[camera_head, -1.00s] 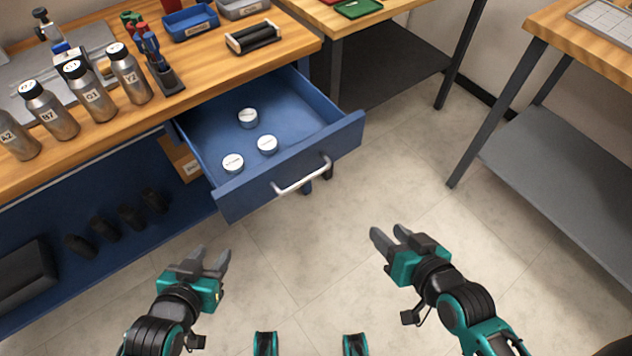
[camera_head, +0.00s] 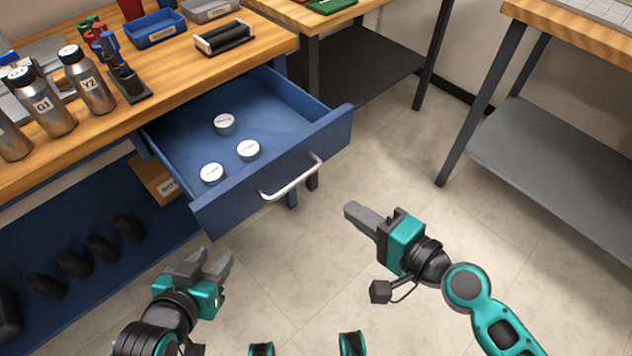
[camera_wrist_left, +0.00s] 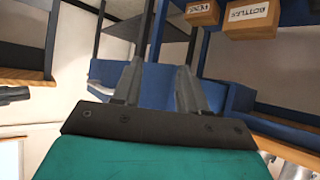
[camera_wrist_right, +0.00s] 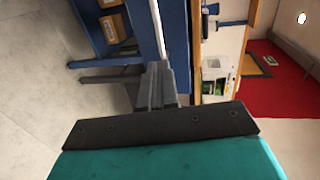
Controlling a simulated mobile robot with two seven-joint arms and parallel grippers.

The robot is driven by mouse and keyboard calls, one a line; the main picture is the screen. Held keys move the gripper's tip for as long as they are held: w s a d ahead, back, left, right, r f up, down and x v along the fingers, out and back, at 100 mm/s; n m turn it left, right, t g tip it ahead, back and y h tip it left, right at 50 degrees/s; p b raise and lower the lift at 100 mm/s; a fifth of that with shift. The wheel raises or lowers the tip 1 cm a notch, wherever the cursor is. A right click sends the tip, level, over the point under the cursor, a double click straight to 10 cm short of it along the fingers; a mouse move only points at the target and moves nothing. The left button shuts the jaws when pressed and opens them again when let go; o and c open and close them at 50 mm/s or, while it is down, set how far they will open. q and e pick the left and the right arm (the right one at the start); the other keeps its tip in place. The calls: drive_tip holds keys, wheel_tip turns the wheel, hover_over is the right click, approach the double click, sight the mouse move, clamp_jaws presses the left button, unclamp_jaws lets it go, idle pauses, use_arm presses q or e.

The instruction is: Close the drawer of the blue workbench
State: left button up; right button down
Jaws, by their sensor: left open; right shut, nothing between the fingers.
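The blue workbench's drawer (camera_head: 322,132) is pulled open, with three round white-topped containers lying inside, one of them at the back (camera_head: 224,124). Its silver bar handle (camera_head: 292,180) is on the front face. My right gripper (camera_head: 350,212) is shut and empty, to the right of and nearer than the handle, apart from it in the head view. It also shows shut in the right wrist view (camera_wrist_right: 159,72). My left gripper (camera_head: 212,262) is open and empty, below the drawer's left front corner in the picture. Its spread fingers show in the left wrist view (camera_wrist_left: 158,75).
The wooden benchtop (camera_head: 180,85) holds metal bottles (camera_head: 90,80), a pen stand (camera_head: 125,80), a blue tray (camera_head: 155,28) and a black roller-like item (camera_head: 224,38). A grey-shelved table (camera_head: 555,150) stands at right. The floor before the drawer is clear.

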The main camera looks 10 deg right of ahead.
sight(304, 178)
drive_tip(key=x, duration=1)
drive_tip(key=shift+w+a+f, duration=0.1)
drive_tip(key=shift+w+a, duration=0.1)
drive_tip(key=shift+w, duration=0.1)
use_arm(q)
drive_tip(key=shift+s, duration=0.15)
